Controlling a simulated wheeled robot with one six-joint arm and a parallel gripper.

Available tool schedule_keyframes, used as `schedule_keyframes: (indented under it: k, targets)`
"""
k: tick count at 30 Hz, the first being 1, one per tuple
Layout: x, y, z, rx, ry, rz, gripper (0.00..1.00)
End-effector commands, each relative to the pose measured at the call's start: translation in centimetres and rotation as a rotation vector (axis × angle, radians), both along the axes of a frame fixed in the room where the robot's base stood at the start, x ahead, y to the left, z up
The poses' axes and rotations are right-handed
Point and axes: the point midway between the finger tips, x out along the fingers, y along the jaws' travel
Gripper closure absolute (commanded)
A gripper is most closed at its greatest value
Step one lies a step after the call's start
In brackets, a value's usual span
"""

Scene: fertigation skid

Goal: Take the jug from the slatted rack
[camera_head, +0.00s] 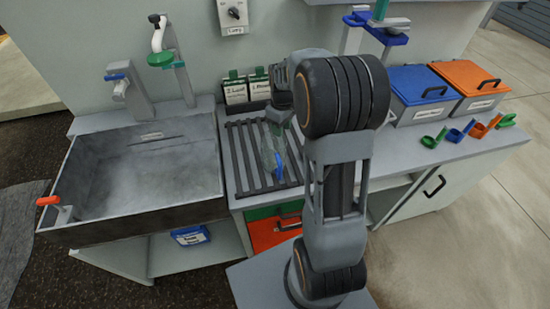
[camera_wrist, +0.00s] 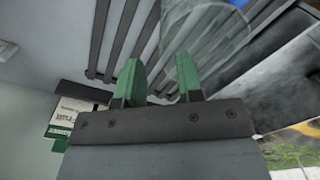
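The jug (camera_head: 267,150) is clear and see-through, with a blue part on its right side, and stands on the dark slatted rack (camera_head: 240,165). In the wrist view the jug (camera_wrist: 225,55) fills the upper right, cut off by the frame's top, with the rack's slats (camera_wrist: 115,35) behind. My gripper (camera_wrist: 158,80) has two green fingers set apart. The right finger overlaps the jug's edge in the picture; I cannot tell whether they touch. In the head view the gripper is over the rack's right side, partly hidden behind my arm.
A grey sink (camera_head: 140,175) with a tap lies left of the rack. Labelled cards (camera_head: 235,90) stand behind it. A blue-lidded bin (camera_head: 420,88) and an orange-lidded bin (camera_head: 470,78) stand right, with several coloured scoops (camera_head: 460,132) in front.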

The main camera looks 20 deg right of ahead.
Motion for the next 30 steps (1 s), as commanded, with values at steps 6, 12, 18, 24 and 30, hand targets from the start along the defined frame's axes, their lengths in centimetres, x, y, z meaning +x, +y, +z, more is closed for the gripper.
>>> schedule_keyframes:
  k: [6,12,18,24,30]
  targets:
    - [-0.1,0.1,-1.2,0.000,0.001,0.000,0.66]
    - [-0.4,0.4,-3.6,0.001,0.005,0.000,0.66]
    - [-0.4,0.4,-5.7,0.001,0.003,0.000,0.66]
    - [-0.4,0.4,-6.1,0.000,0.000,0.000,0.66]
    - [-0.4,0.4,-6.1,0.000,0.000,0.000,0.74]
